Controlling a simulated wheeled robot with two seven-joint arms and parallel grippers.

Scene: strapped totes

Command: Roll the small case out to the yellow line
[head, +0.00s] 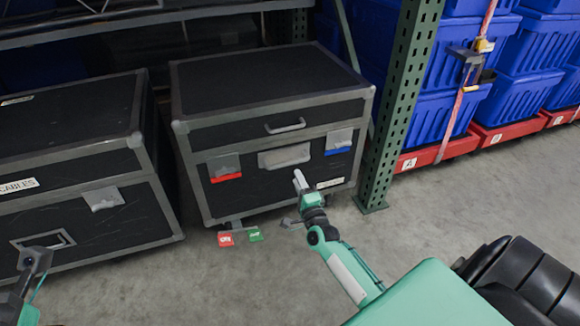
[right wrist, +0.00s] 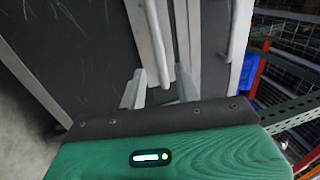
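The small case (head: 275,114) is black with metal edges and stands upright beneath the rack. Its front has a lid handle (head: 285,126), a pale handle plate (head: 284,157) and latches with red and blue tabs. My right gripper (head: 295,203) is open, low in front of this face. In the right wrist view its fingers (right wrist: 158,91) are spread, with the lower end of a pale handle bar (right wrist: 155,45) close between them; contact cannot be told. My left gripper (head: 36,262) is at the lower left, before the larger case; its opening is unclear. No yellow line is in view.
A larger black case (head: 68,150) stands close on the left. A green rack post (head: 393,110) rises just right of the small case. Blue totes (head: 440,118) sit on red dollies (head: 438,153) further right. Red (head: 227,239) and green (head: 255,235) pedals show at the case's base. Concrete floor in front is clear.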

